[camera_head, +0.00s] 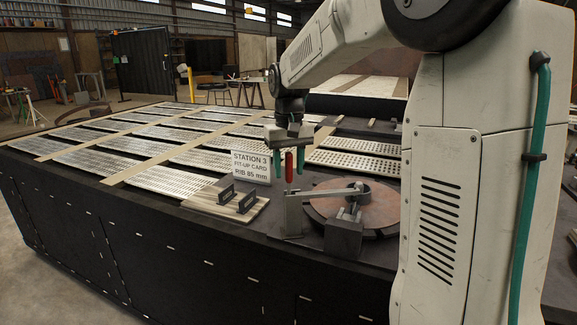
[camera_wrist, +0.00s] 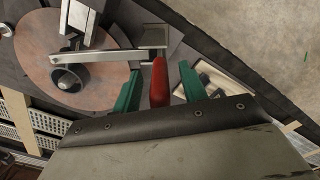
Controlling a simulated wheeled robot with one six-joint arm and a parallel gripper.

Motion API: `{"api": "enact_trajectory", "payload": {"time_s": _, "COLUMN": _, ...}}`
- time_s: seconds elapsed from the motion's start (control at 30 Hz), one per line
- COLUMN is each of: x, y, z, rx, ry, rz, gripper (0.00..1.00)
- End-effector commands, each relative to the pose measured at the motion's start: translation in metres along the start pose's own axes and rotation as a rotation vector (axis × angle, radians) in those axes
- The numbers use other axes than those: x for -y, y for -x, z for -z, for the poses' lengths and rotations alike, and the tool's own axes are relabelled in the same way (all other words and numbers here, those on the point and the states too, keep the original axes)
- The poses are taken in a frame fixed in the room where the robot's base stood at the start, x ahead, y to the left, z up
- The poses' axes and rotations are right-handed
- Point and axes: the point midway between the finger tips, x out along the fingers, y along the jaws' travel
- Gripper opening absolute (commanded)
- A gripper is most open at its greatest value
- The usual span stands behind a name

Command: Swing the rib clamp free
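The rib clamp has an upright red handle (camera_head: 289,166), which also shows in the wrist view (camera_wrist: 159,82). The handle stands above a grey block (camera_head: 291,214) at the front edge of the bench. A flat steel arm (camera_head: 328,192) runs from this end to the hub of a round brown disc (camera_head: 320,208); in the wrist view the arm (camera_wrist: 105,56) reaches over the disc (camera_wrist: 42,35). My gripper (camera_head: 287,165) points down with its green fingers on either side of the handle. In the wrist view (camera_wrist: 159,88) a gap shows on both sides of the handle.
A second grey block (camera_head: 343,238) stands at the disc's front edge. Perforated plates (camera_head: 175,184) cover the bench beyond.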

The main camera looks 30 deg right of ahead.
Motion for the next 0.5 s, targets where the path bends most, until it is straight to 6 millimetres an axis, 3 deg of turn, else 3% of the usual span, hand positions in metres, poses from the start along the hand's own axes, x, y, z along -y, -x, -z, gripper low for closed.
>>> {"api": "enact_trajectory", "payload": {"time_s": 0.03, "x": 0.0000, "y": 0.0001, "z": 0.0000, "rx": 0.000, "ry": 0.000, "rz": 0.000, "gripper": 0.29}}
{"api": "enact_trajectory", "payload": {"time_s": 0.13, "x": 0.0000, "y": 0.0002, "z": 0.0000, "rx": 0.000, "ry": 0.000, "rz": 0.000, "gripper": 0.02}}
{"api": "enact_trajectory", "payload": {"time_s": 0.5, "x": 0.0038, "y": 0.0001, "z": 0.0006, "rx": 0.008, "ry": 0.002, "rz": -0.035, "gripper": 0.00}}
